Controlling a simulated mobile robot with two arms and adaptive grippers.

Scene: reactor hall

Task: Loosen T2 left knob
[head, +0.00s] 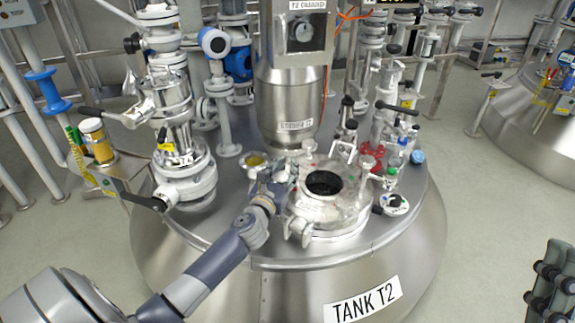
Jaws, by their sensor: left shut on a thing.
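My left gripper (273,184) reaches in over the lid of tank T2 (270,253). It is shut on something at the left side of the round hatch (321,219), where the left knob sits. The knob is hidden behind the fingers, so its turn cannot be seen. The hatch is pale metal with a dark round opening or glass (323,184) in its middle. A clamp-like fitting (300,230) stands at its front left rim. My right gripper is not in view.
A stirrer column (290,100) rises behind the hatch. A tall valve stack (180,140) with black levers stands left of my forearm. Several small valves, a red handwheel (372,149) and pipes crowd the right and back. The front lid is clear.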

